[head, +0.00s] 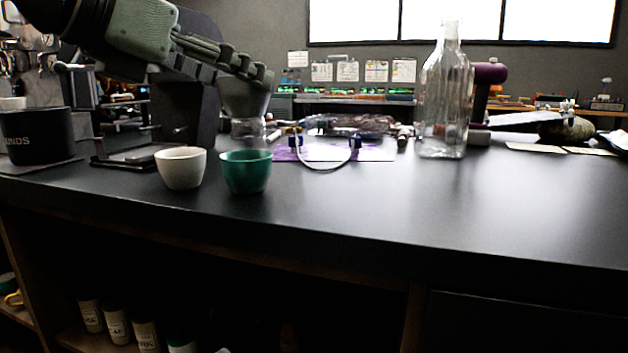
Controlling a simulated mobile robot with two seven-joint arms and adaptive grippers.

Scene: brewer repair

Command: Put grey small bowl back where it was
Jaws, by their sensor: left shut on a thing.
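The grey small bowl (243,100) is in the upper left-middle of the head view. My left gripper (252,74) reaches in from the upper left and is shut on the bowl, at its upper part. The bowl shows above the counter, behind the green cup. A clear glass piece (248,130) shows just under the bowl; I cannot tell whether they touch. My right gripper is not in view.
A white cup (181,168) and a green cup (246,172) stand near the front edge of the dark counter (400,200). A black grounds bin (36,136) is at left. A clear bottle (444,100) stands right of centre. The front-right counter is free.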

